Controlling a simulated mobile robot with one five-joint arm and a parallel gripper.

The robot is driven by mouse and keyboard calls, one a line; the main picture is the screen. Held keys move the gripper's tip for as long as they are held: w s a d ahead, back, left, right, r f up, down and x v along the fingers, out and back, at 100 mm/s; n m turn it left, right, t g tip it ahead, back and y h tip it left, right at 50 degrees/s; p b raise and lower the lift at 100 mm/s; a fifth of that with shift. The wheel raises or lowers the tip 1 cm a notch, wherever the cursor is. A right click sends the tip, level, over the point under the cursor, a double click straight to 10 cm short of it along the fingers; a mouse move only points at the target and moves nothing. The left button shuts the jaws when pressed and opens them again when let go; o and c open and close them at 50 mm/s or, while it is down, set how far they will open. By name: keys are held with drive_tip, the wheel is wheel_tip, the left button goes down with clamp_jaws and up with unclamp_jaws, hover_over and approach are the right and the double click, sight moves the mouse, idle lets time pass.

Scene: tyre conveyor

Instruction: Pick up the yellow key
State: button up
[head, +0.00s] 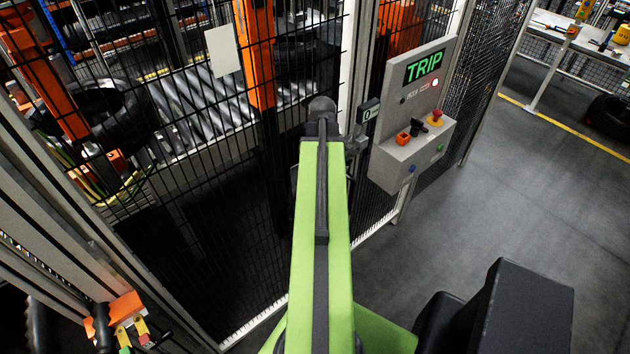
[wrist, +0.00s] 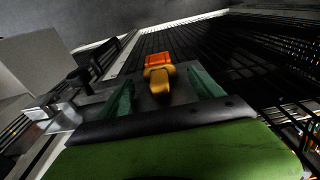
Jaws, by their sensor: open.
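In the wrist view, a yellow piece that looks like the key (wrist: 157,84) shows between my fingers, with an orange block (wrist: 158,60) directly beyond it. My gripper (wrist: 163,80) is open, with one green finger on each side of the yellow piece. There is a visible gap on both sides. I cannot tell how far the fingertips reach along it. In the head view my green arm hides the gripper and this piece.
A grey control box (head: 415,150) with a lit TRIP sign (head: 424,67) stands right of my arm. Black mesh fence (head: 190,200) stands to the left. An orange piece with coloured tags (head: 126,306) is at lower left. Open floor (head: 520,200) lies to the right.

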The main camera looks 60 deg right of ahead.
drive_tip(key=shift+f, duration=0.85)
drive_tip(key=shift+r, duration=0.2)
drive_tip(key=shift+c, duration=0.5)
drive_tip(key=c, duration=1.4)
drive_tip(key=shift+r, duration=0.1)
